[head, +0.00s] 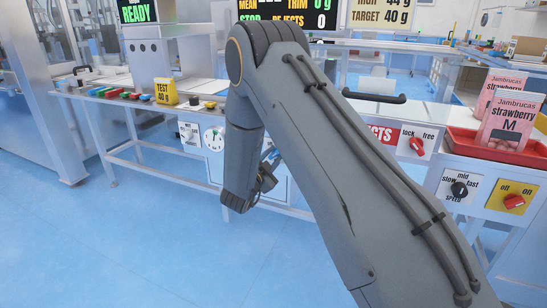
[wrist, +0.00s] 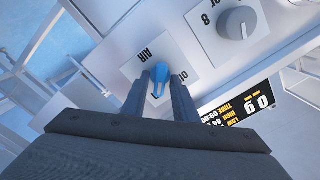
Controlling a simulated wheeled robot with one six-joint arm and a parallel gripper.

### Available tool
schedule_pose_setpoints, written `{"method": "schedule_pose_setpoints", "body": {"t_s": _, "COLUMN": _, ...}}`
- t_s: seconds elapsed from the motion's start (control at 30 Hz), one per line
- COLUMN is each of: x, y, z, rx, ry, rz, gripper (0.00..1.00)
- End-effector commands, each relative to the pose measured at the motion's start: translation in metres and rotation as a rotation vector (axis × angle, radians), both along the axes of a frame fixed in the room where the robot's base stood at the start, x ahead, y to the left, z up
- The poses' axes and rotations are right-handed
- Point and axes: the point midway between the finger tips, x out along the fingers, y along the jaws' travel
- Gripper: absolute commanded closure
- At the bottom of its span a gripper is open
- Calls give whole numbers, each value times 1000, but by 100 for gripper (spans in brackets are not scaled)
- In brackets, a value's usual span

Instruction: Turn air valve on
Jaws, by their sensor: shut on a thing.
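The air valve is a blue lever handle (wrist: 159,77) on a white panel marked AIR (wrist: 133,68), seen upside down in the wrist view. My gripper (wrist: 159,82) has its two dark fingers on either side of the blue handle and is shut on it. In the head view my gripper (head: 262,182) is at the front of the bench, partly behind my arm, with a bit of the blue handle (head: 270,153) showing beside it. The valve's exact angle is hard to read; part of its label is covered by the fingers.
A grey knob (wrist: 237,23) is beside the air panel in the wrist view. The lock/free switch (head: 417,146), speed knob (head: 459,189) and red-yellow switch (head: 513,201) are to the right. The blue floor (head: 130,230) is clear.

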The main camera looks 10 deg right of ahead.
Motion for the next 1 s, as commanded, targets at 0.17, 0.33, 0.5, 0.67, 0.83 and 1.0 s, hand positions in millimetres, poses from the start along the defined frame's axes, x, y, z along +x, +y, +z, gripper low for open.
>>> {"method": "schedule_pose_setpoints", "body": {"t_s": 0.17, "x": -2, "y": -1, "z": -1, "rx": 0, "ry": 3, "rz": -4, "gripper": 96}}
{"method": "schedule_pose_setpoints", "body": {"t_s": 0.33, "x": -2, "y": -1, "z": -2, "rx": -1, "ry": 4, "rz": -4, "gripper": 69}}
{"method": "schedule_pose_setpoints", "body": {"t_s": 0.5, "x": -1, "y": -1, "z": -1, "rx": -1, "ry": 2, "rz": -3, "gripper": 69}}
{"method": "schedule_pose_setpoints", "body": {"t_s": 0.67, "x": -6, "y": 3, "z": -1, "rx": -2, "ry": 3, "rz": -1, "gripper": 69}}
{"method": "schedule_pose_setpoints", "body": {"t_s": 0.83, "x": -26, "y": 18, "z": 0, "rx": -1, "ry": 4, "rz": 0, "gripper": 69}}
{"method": "schedule_pose_setpoints", "body": {"t_s": 1.0, "x": -48, "y": 34, "z": -1, "rx": -2, "ry": 5, "rz": 0, "gripper": 69}}
